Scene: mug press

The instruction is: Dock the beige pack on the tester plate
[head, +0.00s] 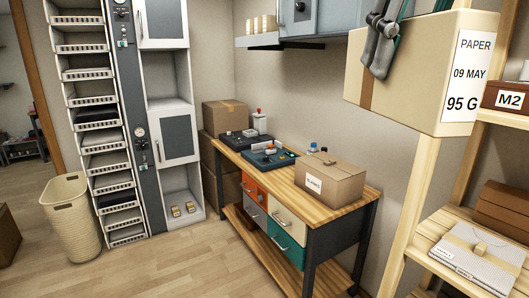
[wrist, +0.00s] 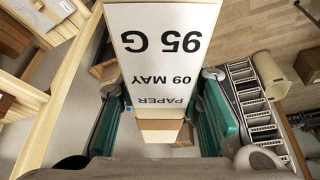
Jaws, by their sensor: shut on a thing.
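A large beige pack (head: 400,75) with a white label reading PAPER, 09 MAY, 95 G hangs in the air at the upper right of the head view. My gripper (head: 384,38) is shut on it from above. In the wrist view the beige pack (wrist: 160,60) sits between the teal finger pads of my gripper (wrist: 163,95). On the workbench stand two dark blue plates with small parts, a nearer one (head: 262,161) and a farther one (head: 232,144). I cannot tell which is the tester plate. The pack is well apart from both.
A labelled cardboard box (head: 330,180) stands on the near end of the wooden workbench (head: 288,189). A wooden rack (head: 420,230) with boxes stands close at right. A wall cabinet (head: 315,18) hangs above the bench. The floor (head: 180,265) left of the bench is clear.

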